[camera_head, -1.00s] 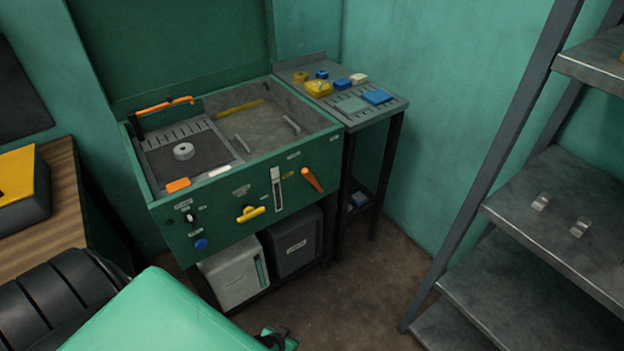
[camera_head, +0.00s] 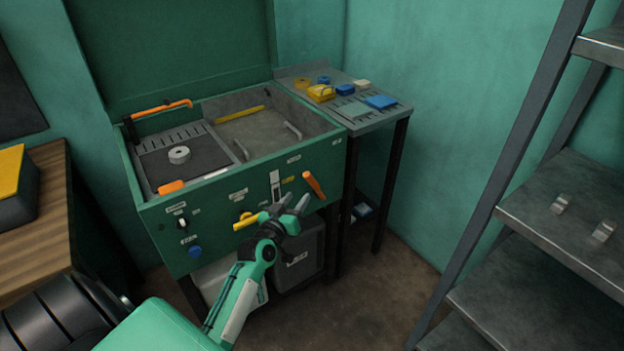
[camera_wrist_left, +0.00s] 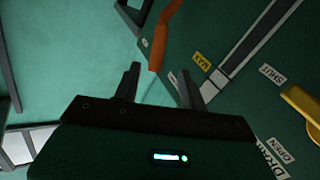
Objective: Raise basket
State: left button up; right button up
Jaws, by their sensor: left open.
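A green washing cabinet (camera_head: 225,210) has an open sunken tank (camera_head: 265,130) with two grey bar handles (camera_head: 293,131) inside. I cannot make out a separate basket there. An orange lever (camera_head: 314,185) sticks out from the right of the cabinet's front, beside a slotted grey plate (camera_head: 275,187). My left gripper (camera_head: 296,200) is open and empty, just below and left of that lever. In the left wrist view the orange lever (camera_wrist_left: 161,40) stands ahead of the spread fingers (camera_wrist_left: 160,73), not between them. My right gripper is not in view.
A yellow handle (camera_head: 246,220) and a blue knob (camera_head: 194,252) are on the cabinet front. A side table (camera_head: 370,118) with small blue and yellow items stands to the right. Metal shelves (camera_head: 560,215) stand far right. Open floor lies between.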

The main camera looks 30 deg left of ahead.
aim_at(312, 178)
pick_arm(q)
jog(key=w, duration=0.3)
jog(key=w+a, duration=0.1)
jog(key=w, duration=0.7)
jog(key=shift+a, duration=0.2)
grip_shut()
